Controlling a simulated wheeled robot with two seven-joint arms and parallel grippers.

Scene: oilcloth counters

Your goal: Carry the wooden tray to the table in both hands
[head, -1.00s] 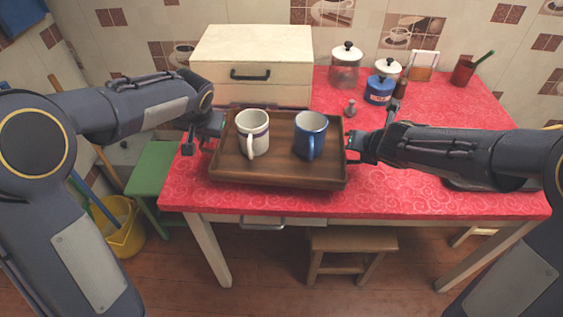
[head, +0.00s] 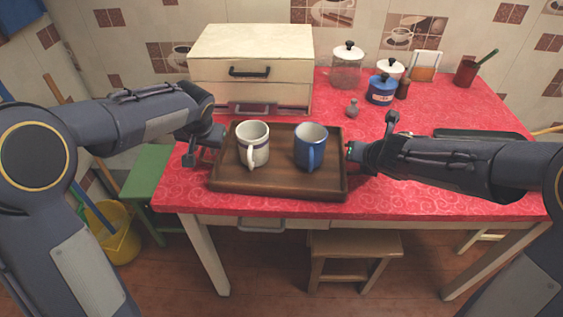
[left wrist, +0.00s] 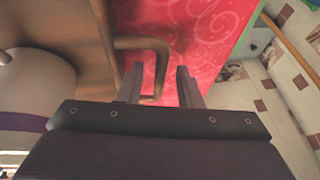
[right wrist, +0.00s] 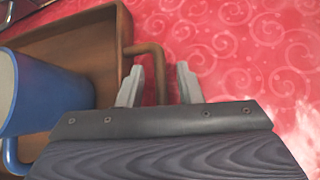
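The brown wooden tray (head: 290,188) appears to lie flat on the red table (head: 410,190), near its front edge. A white mug with a dark band (head: 254,145) and a blue mug (head: 311,148) stand upright on it. My left gripper (left wrist: 158,88) is open at the tray's left end. The tray's left handle (left wrist: 160,60) lies between its spread fingers, with a gap beside it. My right gripper (right wrist: 160,85) is open at the right end.
A cream drawer box (head: 250,60) stands behind the tray. A glass jar (head: 347,68), a blue canister (head: 381,90) and a small pinkish-grey object (head: 352,108) stand at the back. A stool (head: 355,245) is under the table; a green stool (head: 148,180) and yellow bucket (head: 122,240) are left.

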